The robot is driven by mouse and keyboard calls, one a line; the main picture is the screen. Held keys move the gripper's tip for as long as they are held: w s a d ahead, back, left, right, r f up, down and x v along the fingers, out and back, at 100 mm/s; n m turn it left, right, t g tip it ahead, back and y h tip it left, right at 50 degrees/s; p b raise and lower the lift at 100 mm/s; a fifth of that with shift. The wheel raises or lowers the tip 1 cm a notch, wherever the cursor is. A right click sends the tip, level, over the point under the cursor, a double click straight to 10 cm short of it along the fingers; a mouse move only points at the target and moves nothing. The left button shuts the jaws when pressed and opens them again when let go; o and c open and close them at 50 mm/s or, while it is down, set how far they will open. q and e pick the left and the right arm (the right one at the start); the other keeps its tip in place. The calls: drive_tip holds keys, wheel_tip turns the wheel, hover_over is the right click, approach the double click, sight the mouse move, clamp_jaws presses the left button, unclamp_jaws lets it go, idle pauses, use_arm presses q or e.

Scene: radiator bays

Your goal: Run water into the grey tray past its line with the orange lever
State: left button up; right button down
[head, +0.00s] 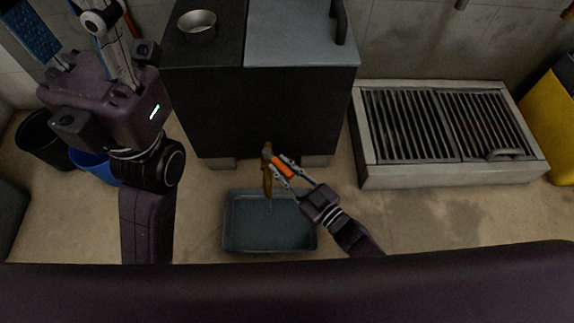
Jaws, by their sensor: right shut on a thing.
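The grey tray (233,243) sits on the floor in front of a dark cabinet. A brass tap (267,172) comes out low on the cabinet's front, above the tray's back part. The orange lever (284,167) is beside the tap, between the fingers of my right gripper (284,170), which is shut on it. The tray's inside looks blue-grey; I cannot make out its line or the water level. My left arm rises at the left side, and its gripper fingers are not clearly seen.
The dark cabinet (265,115) has a metal bowl (197,24) on top. A low stone basin with metal grates (435,125) stands to the right, near a yellow object (552,122). A black bucket (42,142) and a blue bucket (95,165) stand at the left.

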drive_tip(key=c, duration=1.8)
unclamp_jaws()
drive_tip(key=shift+o, duration=0.2)
drive_tip(key=v, duration=1.2)
